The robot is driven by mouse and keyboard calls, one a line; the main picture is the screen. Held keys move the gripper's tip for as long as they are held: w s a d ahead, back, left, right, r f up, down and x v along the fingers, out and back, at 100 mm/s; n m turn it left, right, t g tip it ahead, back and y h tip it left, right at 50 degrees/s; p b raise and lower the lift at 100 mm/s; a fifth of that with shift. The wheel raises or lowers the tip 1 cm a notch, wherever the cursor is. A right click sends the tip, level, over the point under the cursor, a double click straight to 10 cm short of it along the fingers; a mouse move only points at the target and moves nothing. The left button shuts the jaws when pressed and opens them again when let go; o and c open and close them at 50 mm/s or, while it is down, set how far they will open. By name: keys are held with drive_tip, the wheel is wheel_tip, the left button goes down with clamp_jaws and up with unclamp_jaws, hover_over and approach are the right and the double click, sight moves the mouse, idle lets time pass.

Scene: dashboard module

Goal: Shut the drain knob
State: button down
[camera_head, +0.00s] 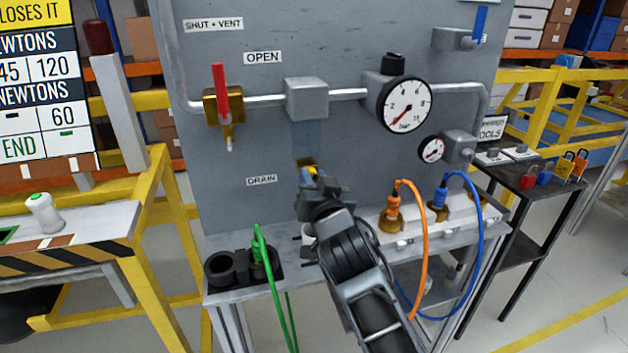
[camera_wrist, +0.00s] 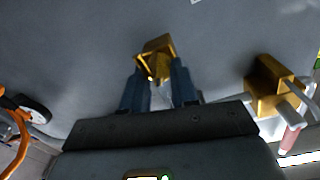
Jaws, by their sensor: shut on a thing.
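The drain knob (camera_head: 307,163) is a small brass-yellow piece on the grey panel, just right of the DRAIN label (camera_head: 261,180). My arm and gripper hide most of it in the head view. My gripper (camera_head: 312,176) reaches up to it from below. In the wrist view, the two blue-grey fingers of my gripper (camera_wrist: 160,82) stand on either side of the brass drain knob (camera_wrist: 157,53). They are shut on its lower part, and its wider top shows beyond the fingertips.
A brass valve with a red handle (camera_head: 219,90) is up and left; it also shows in the wrist view (camera_wrist: 270,86). A large gauge (camera_head: 404,104) and small gauge (camera_head: 432,149) are at right. Green (camera_head: 271,285), orange (camera_head: 424,250) and blue (camera_head: 478,240) hoses hang around the lower shelf.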

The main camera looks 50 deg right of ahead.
drive_tip(key=shift+n, duration=0.4)
drive_tip(key=shift+a+n, duration=0.1)
drive_tip(key=shift+n, duration=2.5)
drive_tip(key=shift+f, duration=0.1)
drive_tip(key=c, duration=0.9)
unclamp_jaws()
drive_tip(key=shift+o, duration=0.2)
